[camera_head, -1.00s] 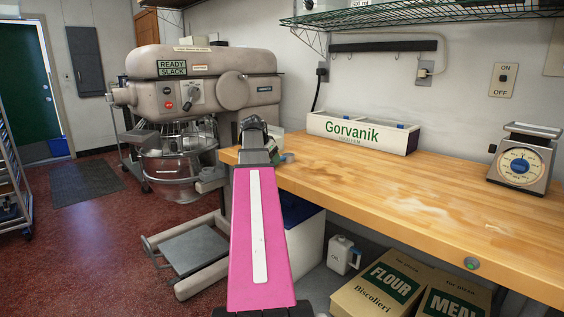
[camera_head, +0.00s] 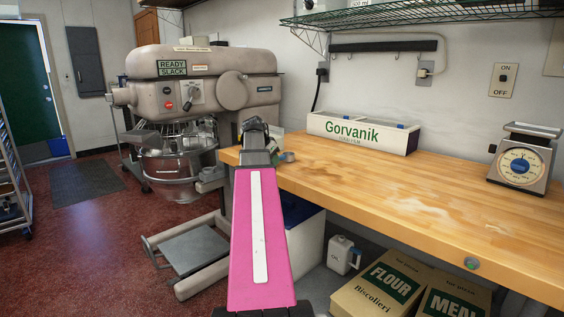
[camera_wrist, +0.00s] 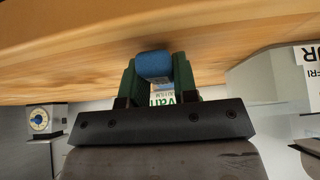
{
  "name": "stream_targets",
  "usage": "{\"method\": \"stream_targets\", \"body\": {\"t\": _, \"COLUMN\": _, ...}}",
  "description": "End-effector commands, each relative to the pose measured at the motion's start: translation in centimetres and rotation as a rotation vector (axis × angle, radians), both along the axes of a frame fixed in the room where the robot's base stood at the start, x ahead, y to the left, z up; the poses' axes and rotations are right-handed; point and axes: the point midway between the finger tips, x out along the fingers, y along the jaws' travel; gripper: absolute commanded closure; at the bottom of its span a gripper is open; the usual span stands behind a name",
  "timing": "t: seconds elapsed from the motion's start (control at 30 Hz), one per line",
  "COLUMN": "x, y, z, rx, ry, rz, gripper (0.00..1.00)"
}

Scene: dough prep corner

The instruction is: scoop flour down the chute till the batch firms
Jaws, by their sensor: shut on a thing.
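My gripper (camera_wrist: 153,72) is shut on a blue piece (camera_wrist: 154,64), gripped between its green fingers in the wrist view. The blue piece looks like a handle; whether it is the flour scoop's I cannot tell. In the head view my pink arm hides most of the gripper, beside the table's left end. A small grey-blue round part (camera_head: 288,156) shows just right of it. The mixer (camera_head: 200,85) stands behind, its sign (camera_head: 172,68) reading READY SLACK. Its bowl (camera_head: 172,172) hangs below a wire guard. A grey tray-like piece (camera_head: 140,138), possibly the chute, juts out at the bowl's left.
The wooden table (camera_head: 400,185) has flour smears and a clear middle. A Gorvanik bin (camera_head: 358,135) stands at its back and a dial scale (camera_head: 522,160) at right. A wire shelf (camera_head: 430,17) hangs above.

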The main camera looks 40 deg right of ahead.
Motion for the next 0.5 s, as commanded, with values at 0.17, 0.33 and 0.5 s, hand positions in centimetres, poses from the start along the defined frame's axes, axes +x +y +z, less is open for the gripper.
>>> {"method": "stream_targets", "body": {"t": 0.17, "x": 0.1, "y": 0.0, "z": 1.1, "rx": -0.001, "ry": -0.001, "rz": 0.001, "gripper": 1.0}}
{"method": "stream_targets", "body": {"t": 0.33, "x": 0.1, "y": 0.0, "z": 2.2, "rx": -0.001, "ry": -0.001, "rz": 0.001, "gripper": 1.0}}
{"method": "stream_targets", "body": {"t": 0.5, "x": 0.1, "y": 0.0, "z": 3.1, "rx": 0.0, "ry": 0.001, "rz": 0.001, "gripper": 1.0}}
